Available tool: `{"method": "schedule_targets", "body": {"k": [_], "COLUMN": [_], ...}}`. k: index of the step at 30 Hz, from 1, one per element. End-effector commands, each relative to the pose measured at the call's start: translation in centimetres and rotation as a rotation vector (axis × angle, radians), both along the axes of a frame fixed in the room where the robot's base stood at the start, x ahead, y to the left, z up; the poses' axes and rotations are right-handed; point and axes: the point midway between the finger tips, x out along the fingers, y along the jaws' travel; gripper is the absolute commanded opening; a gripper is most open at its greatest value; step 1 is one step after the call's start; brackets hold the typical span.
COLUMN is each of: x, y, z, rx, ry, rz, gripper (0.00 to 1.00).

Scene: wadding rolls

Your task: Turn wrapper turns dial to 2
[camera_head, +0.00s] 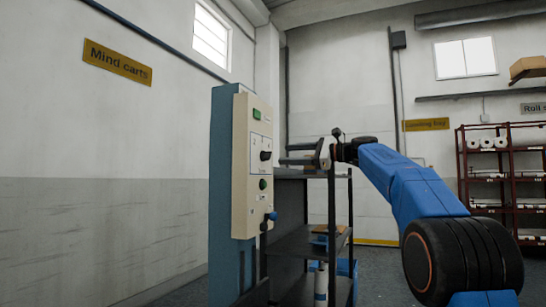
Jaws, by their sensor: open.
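A cream control panel (241,170) stands on a blue upright cabinet (221,185) left of centre. A black dial (265,155) sits in the upper half of its face, with small marks around it. A "2" seems to show at its upper left; which mark the dial points to is too small to tell. My gripper (283,154) is open and empty, at about the dial's height. Its two fingers point left towards the dial, with a small gap in the picture between the fingertips and the dial.
A green button or lamp (257,115) is above the dial and a dark green button (263,184) below it. A blue-tipped lever (271,216) sticks out lower down. A dark metal shelf rack (332,235) stands behind, below my gripper. A red rack (507,165) with white rolls is at right.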

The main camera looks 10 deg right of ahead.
Motion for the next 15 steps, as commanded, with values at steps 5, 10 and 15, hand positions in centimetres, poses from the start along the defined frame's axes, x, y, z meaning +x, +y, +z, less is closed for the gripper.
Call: {"method": "schedule_targets", "body": {"k": [5, 10, 15], "x": [1.9, 3.3, 3.9], "y": [2.6, 4.4, 5.4], "z": [-0.1, -0.1, 0.0], "rx": [-0.001, -0.001, -0.001], "ry": [0.0, 0.0, 0.001], "rz": [0.001, 0.001, 0.0], "gripper": [0.56, 0.56, 0.56]}}
